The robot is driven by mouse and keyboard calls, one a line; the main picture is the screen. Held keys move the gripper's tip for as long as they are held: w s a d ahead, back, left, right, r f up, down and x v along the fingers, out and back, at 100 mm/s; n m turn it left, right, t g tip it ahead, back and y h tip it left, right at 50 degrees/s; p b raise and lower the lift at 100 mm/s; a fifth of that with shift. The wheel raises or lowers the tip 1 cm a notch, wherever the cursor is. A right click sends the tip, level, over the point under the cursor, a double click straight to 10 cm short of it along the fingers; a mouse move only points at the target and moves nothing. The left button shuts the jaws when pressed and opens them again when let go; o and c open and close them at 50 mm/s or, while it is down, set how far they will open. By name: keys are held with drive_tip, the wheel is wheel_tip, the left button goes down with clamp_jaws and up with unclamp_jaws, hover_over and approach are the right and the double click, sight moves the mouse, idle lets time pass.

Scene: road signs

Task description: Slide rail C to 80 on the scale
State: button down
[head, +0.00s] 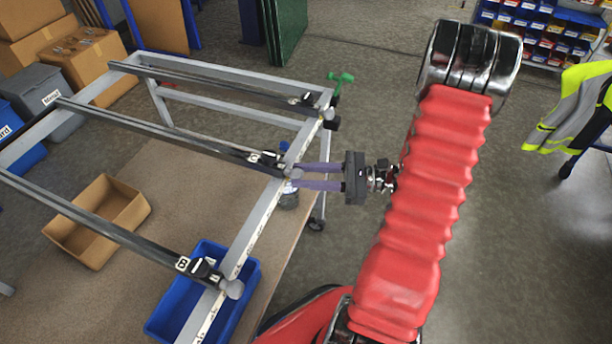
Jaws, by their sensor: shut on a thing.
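Rail C (160,130) is the middle of three dark bars lying across the grey metal frame. A small black slider with a pale label (253,158) sits at its right end. My gripper (293,176) comes in from the right, with its two purple fingers shut on the end knob of rail C, which they partly hide. The scale (258,222) is a pale strip with small marks along the frame's right edge beam. Its numbers are too small to read.
Rail B (110,230) lies nearer, its round knob (232,289) sticking out right. Another rail (215,80) lies farther back. A blue bin (245,285) and an open cardboard box (125,205) sit below the frame.

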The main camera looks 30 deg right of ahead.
drive_tip(key=c, duration=1.4)
unclamp_jaws()
drive_tip(key=v, duration=1.3)
drive_tip(key=shift+s+d, duration=0.15)
drive_tip(key=shift+d, duration=0.2)
